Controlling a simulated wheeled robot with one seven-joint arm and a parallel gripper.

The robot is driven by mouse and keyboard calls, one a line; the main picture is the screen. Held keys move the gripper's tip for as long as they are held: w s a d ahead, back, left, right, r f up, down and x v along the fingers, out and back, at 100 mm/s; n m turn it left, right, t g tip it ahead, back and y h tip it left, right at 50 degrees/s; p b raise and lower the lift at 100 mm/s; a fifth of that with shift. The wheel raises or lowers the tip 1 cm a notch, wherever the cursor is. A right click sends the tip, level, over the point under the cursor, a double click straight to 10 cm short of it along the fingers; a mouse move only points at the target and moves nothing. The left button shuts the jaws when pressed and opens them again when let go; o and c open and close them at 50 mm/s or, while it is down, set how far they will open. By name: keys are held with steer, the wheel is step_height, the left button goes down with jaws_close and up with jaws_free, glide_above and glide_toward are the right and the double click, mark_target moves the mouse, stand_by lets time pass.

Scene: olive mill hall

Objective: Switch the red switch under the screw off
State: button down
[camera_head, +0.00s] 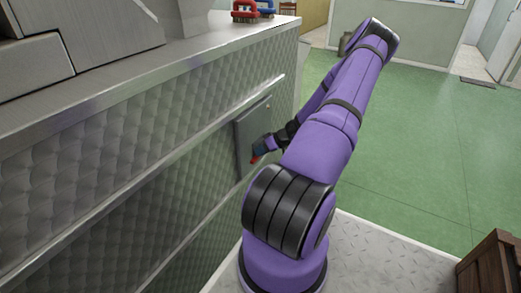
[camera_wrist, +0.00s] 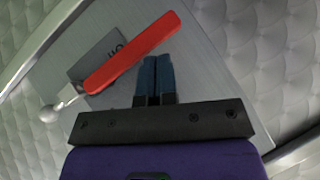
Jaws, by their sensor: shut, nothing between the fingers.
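The red switch (camera_wrist: 132,52) is a long red bar, slanting across the wrist view from lower left to upper right on a grey metal plate (camera_wrist: 200,75). My gripper (camera_wrist: 154,58) is shut and empty, its blue fingertips just below the middle of the bar. I cannot tell whether they touch it. In the head view my gripper (camera_head: 259,146) is at the panel (camera_head: 250,125) on the side of the metal machine, with a bit of the red switch (camera_head: 254,160) showing below it. No screw can be made out.
A metal rail (camera_head: 150,160) runs along the quilted machine side. A red object (camera_head: 245,11) stands on top. Green floor (camera_head: 410,140) is open at right.

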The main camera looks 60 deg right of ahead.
steer(key=shift+a+f, duration=0.2)
steer(key=shift+f, duration=0.15)
steer(key=shift+s+a+f, duration=0.1)
steer(key=shift+a+f, duration=0.05)
stand_by(0.3)
